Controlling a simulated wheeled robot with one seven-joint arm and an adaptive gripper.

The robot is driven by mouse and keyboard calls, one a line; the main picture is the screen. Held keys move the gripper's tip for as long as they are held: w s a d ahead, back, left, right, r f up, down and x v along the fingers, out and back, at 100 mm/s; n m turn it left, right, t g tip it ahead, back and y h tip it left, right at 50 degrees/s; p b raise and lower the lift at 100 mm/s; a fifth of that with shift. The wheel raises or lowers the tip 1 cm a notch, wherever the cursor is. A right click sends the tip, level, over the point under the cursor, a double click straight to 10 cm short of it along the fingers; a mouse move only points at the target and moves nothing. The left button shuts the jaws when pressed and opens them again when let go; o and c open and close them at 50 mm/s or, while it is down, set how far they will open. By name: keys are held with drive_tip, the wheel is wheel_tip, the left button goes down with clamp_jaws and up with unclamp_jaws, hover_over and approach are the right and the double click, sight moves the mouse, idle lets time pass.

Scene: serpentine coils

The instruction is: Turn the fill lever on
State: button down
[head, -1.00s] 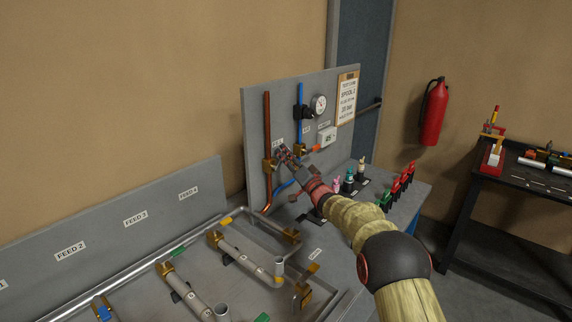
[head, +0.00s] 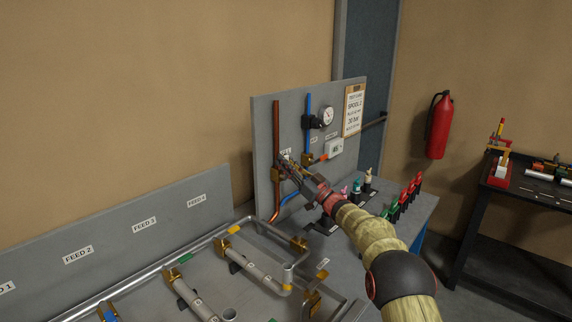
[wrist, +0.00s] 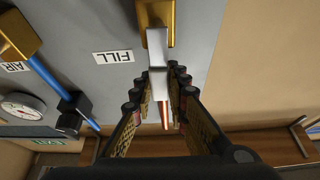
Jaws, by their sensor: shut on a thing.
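The fill valve is a brass body (head: 277,174) on the copper pipe of the upright grey panel. In the wrist view its brass body (wrist: 155,14) is at the top, beside the label FILL. The silver fill lever (wrist: 157,48) runs from that body down between my fingers. My gripper (wrist: 158,86) is shut on the lever, with a dark finger on each side. In the head view my gripper (head: 286,165) reaches the panel at the valve and hides most of the lever.
A blue air pipe (head: 308,115) with a brass valve and a gauge (head: 328,116) stand right of the copper pipe (head: 276,130). Small red and green items (head: 404,196) stand on the bench to the right. Pipe spools (head: 262,266) lie on the bench in front.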

drive_tip(key=shift+f+n, duration=0.25)
drive_tip(key=shift+n, duration=0.05)
drive_tip(key=c, duration=1.7)
unclamp_jaws()
drive_tip(key=shift+r, duration=0.15)
drive_tip(key=shift+s, duration=0.1)
drive_tip(key=v, duration=1.2)
